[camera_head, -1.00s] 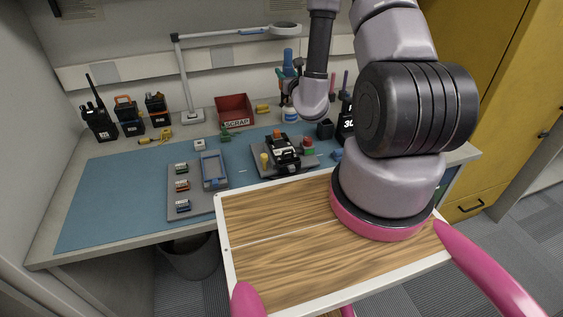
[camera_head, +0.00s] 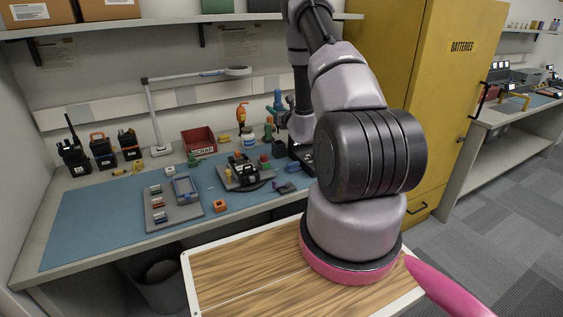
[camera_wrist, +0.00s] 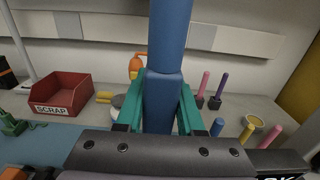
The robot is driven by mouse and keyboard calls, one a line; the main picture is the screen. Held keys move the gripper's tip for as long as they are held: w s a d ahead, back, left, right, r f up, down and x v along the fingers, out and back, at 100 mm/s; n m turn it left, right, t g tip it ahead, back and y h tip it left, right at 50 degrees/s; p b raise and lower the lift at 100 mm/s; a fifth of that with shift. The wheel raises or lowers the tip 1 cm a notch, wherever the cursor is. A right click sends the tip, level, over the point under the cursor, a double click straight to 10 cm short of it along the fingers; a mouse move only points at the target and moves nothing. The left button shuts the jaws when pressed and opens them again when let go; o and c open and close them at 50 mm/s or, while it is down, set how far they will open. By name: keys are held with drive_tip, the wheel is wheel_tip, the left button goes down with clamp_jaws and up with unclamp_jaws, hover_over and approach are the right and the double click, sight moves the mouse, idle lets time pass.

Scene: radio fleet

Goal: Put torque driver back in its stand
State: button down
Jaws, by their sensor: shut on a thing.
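The torque driver appears as a thick blue handle (camera_wrist: 168,35) standing up in the wrist view. My gripper (camera_wrist: 163,85) has teal fingers shut on both sides of it. In the head view the blue driver (camera_head: 278,98) shows upright in my gripper (camera_head: 275,113), over the back of the bench. Its lower end is hidden in the wrist view by the gripper body. A small dark cup-like block (camera_head: 279,148) stands on the bench below and near the gripper; I cannot tell whether it is the driver's stand.
A red SCRAP bin (camera_wrist: 62,94) and an orange-topped dispenser (camera_head: 242,113) stand at the back. Pink (camera_wrist: 203,83) and purple (camera_wrist: 219,87) handles stand upright to the right of the driver. A fixture with a radio (camera_head: 243,168) sits on the blue mat (camera_head: 95,225). Radios stand at left.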

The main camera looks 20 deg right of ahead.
wheel_tip(320, 180, down, 10)
drive_tip(key=shift+r, duration=0.2)
idle(0.6)
drive_tip(key=shift+f, duration=0.1)
drive_tip(key=shift+f, duration=0.1)
drive_tip(key=c, duration=0.5)
unclamp_jaws()
